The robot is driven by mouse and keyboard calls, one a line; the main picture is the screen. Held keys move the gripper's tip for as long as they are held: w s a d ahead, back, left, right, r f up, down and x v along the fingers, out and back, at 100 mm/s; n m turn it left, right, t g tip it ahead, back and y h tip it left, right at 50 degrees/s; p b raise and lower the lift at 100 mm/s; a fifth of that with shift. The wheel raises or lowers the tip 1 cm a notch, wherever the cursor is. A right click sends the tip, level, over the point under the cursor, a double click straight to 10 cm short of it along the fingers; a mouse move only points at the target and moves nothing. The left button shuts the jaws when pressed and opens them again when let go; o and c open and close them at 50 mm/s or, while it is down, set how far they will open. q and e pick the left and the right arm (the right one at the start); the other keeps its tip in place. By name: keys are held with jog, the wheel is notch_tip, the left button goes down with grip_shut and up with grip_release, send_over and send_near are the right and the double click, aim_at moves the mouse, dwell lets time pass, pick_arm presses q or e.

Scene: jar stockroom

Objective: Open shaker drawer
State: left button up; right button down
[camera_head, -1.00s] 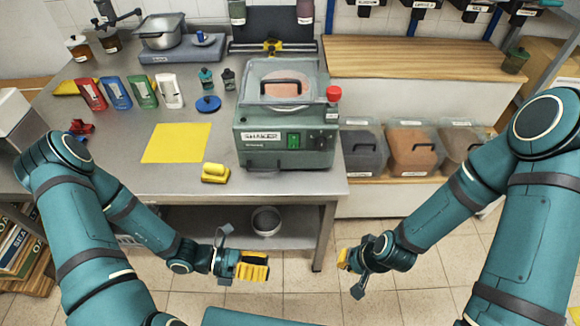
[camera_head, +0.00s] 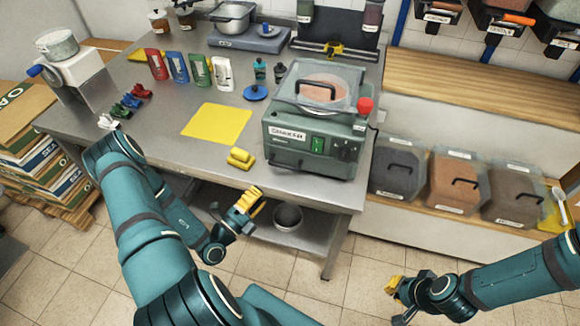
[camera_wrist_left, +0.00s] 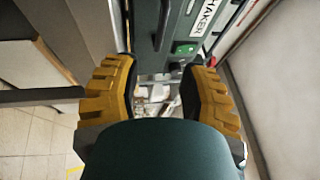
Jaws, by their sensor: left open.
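The shaker (camera_head: 309,135) is a green box with a clear, black-handled lid (camera_head: 318,85), standing at the front right of the steel table. Its front shows a white label and a green switch; I cannot make out a separate drawer. My left gripper (camera_head: 246,200) is open, in front of the table edge, left of the shaker and apart from it. In the left wrist view its yellow fingers (camera_wrist_left: 161,92) are spread, and the shaker's label and green switch (camera_wrist_left: 186,48) show beyond them. My right gripper (camera_head: 394,286) is low at right over the floor; its jaws are unclear.
A yellow block (camera_head: 240,158) and yellow sheet (camera_head: 216,122) lie on the table left of the shaker. A metal pot (camera_head: 288,216) stands on the shelf below. Lidded bins (camera_head: 455,183) stand right of the table. Floor in front is clear.

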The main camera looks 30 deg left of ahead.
aim_at(285, 166)
pick_arm(q)
jog(key=x, duration=1.2)
jog(key=shift+w+d+r, duration=0.1)
jog(key=shift+w, duration=0.1)
grip_shut()
